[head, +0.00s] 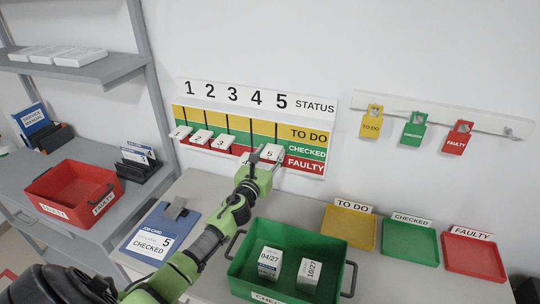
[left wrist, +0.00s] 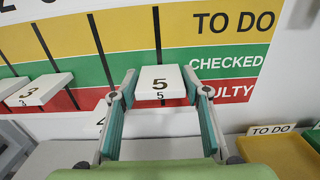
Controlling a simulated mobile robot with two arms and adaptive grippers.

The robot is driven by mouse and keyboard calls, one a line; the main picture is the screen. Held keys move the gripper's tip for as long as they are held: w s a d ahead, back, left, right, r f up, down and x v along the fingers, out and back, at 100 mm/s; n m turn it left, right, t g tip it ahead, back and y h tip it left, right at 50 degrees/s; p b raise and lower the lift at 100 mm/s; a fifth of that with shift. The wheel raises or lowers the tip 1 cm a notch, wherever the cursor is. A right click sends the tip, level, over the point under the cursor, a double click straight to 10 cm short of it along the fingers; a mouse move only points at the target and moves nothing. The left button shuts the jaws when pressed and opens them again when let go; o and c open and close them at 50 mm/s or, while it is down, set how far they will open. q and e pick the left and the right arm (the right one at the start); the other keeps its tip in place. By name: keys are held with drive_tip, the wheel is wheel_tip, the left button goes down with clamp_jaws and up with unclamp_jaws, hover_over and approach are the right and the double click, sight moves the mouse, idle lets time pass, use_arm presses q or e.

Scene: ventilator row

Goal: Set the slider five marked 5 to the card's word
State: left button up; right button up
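Slider five (head: 269,153) is a white block marked 5 on the status board (head: 300,134). In the left wrist view slider five (left wrist: 160,84) overlaps the border of the green CHECKED and red FAULTY bands. I cannot tell exactly which band it stands at. My left gripper (head: 266,156) has one fingertip at each side of the block, close to it or touching. Whether the fingers press on it is unclear. The job card (head: 152,244) lies on a blue clipboard and reads 5 CHECKED. My right gripper is not in view.
Slider three (left wrist: 40,89) stands left of slider five; slider four is mostly hidden by my gripper. A green bin (head: 241,270) with two boxes stands below my arm. Yellow (head: 348,228), green and red trays lie right. A red bin (head: 72,190) stands on the left shelf.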

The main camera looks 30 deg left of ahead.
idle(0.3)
use_arm(q)
drive_tip(key=shift+s+d+f, duration=0.1)
drive_tip(key=shift+s, duration=0.15)
drive_tip(key=v, duration=1.1)
drive_tip(key=shift+s, duration=0.25)
